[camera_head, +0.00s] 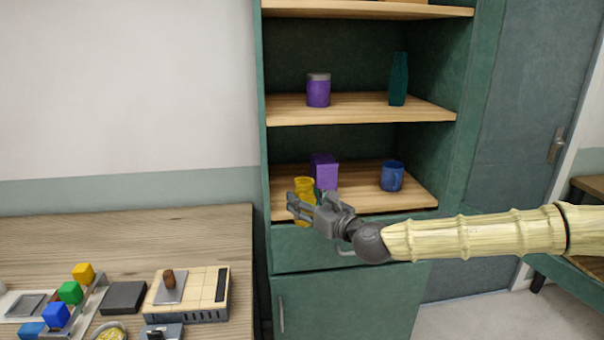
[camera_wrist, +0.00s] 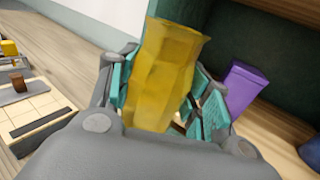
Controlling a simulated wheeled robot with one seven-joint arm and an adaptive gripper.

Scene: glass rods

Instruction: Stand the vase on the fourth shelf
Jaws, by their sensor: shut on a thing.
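A yellow faceted vase (camera_head: 304,186) is in front of the cupboard's lowest visible shelf (camera_head: 360,203), near its left front corner. In the wrist view the vase (camera_wrist: 162,72) stands between the teal pads of my gripper (camera_wrist: 165,95), which is shut on it. In the head view my gripper (camera_head: 308,208) covers the vase's lower part. I cannot tell whether its base touches the shelf. The middle visible shelf (camera_head: 350,108) and the front edge of the top visible shelf (camera_head: 360,11) are above. Any shelf higher up is out of view.
A purple box (camera_head: 324,171) and a blue mug (camera_head: 392,176) stand on the lowest visible shelf. A purple jar (camera_head: 318,90) and a dark teal bottle (camera_head: 398,80) stand on the middle one, with a gap between them. A cluttered table (camera_head: 150,228) is at left.

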